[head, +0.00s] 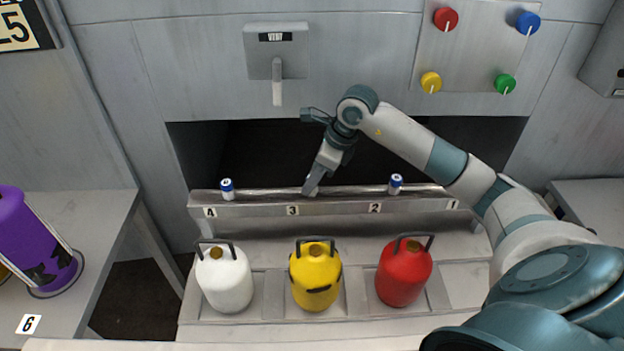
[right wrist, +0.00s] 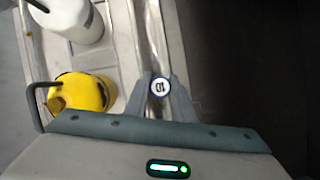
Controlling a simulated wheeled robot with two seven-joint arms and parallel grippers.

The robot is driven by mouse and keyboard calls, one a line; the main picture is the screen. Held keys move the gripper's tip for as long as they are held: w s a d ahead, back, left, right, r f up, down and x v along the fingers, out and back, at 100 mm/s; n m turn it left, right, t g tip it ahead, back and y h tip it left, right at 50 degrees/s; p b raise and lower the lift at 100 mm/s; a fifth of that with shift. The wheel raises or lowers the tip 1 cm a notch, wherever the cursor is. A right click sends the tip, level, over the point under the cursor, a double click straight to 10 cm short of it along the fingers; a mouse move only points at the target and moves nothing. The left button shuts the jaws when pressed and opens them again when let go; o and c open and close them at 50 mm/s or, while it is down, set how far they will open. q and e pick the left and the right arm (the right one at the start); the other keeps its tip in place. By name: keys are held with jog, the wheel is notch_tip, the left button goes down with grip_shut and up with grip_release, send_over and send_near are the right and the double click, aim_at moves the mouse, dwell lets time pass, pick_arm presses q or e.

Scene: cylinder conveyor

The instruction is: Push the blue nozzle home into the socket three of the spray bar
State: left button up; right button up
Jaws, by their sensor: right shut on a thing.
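The spray bar (head: 340,203) is a grey rail across the middle of the head view, with plates 4, 3, 2 and 1 from left to right. My right gripper (head: 311,189) points down at the bar, just right of plate 3. In the right wrist view the gripper (right wrist: 161,92) is shut on a blue nozzle (right wrist: 160,86) with a round white, numbered top. The gripper hides this nozzle in the head view, so I cannot tell how deep it sits. Two other blue-and-white nozzles stand upright on the bar, one near plate 4 (head: 227,189), one near plate 2 (head: 396,184). My left gripper is out of view.
White (head: 223,280), yellow (head: 315,278) and red (head: 404,275) cylinders stand in front of the bar. A dark opening (head: 250,150) lies behind it. A VENT lever (head: 277,85) and coloured knobs are on the wall. A purple cylinder (head: 25,240) is at left.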

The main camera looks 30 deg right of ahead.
jog(key=shift+f+b, duration=0.4)
jog(key=shift+f, duration=0.1)
jog(key=o, duration=1.1)
jog(key=shift+r, duration=0.15)
jog(key=b+v, duration=0.2)
jog(key=v, duration=1.5)
jog(key=shift+r, duration=0.2)
